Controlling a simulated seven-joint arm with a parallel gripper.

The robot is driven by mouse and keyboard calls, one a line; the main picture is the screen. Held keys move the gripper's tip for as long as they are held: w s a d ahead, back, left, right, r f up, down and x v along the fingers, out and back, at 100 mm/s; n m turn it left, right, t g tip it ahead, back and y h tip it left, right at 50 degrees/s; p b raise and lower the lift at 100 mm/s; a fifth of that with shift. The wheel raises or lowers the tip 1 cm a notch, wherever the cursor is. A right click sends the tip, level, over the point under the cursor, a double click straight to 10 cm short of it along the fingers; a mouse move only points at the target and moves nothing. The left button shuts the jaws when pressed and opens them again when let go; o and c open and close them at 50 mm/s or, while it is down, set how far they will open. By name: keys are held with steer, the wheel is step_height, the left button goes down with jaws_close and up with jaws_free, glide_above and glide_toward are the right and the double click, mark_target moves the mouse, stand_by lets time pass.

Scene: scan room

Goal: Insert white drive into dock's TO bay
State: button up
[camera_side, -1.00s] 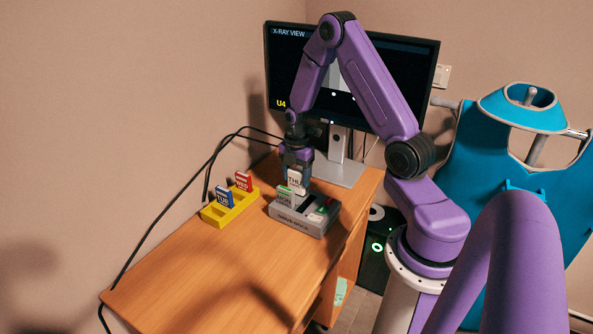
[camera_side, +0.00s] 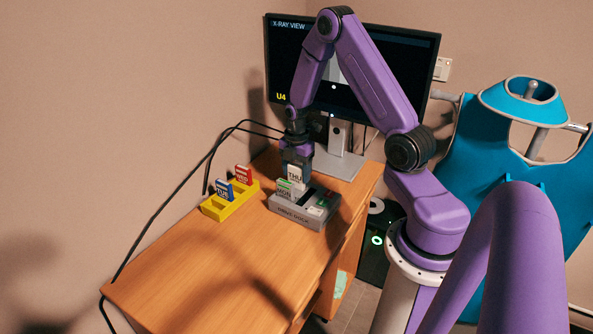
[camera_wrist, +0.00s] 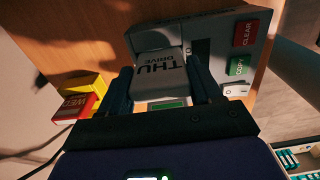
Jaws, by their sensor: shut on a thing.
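My gripper (camera_side: 297,170) is shut on the white drive (camera_side: 295,174), marked THU, and holds it upright at the grey drive dock (camera_side: 297,216). In the wrist view the white drive (camera_wrist: 158,66) is between my two fingers (camera_wrist: 162,88), over the dock's (camera_wrist: 262,60) grey top. A dark slot shows beside the drive there; its marking is partly covered.
The dock has a red CLEAR button (camera_wrist: 245,33) and a green COPY button (camera_wrist: 238,66). A yellow rack (camera_side: 231,205) at left holds a blue drive (camera_side: 224,190) and a red drive (camera_side: 243,175). The monitor (camera_side: 385,80) stands behind. The front desk is clear.

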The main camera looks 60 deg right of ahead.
steer(key=shift+f, duration=0.95)
stand_by(0.6)
steer(key=o, duration=1.4)
steer(key=shift+c, duration=0.2)
steer(key=shift+r, duration=3.5)
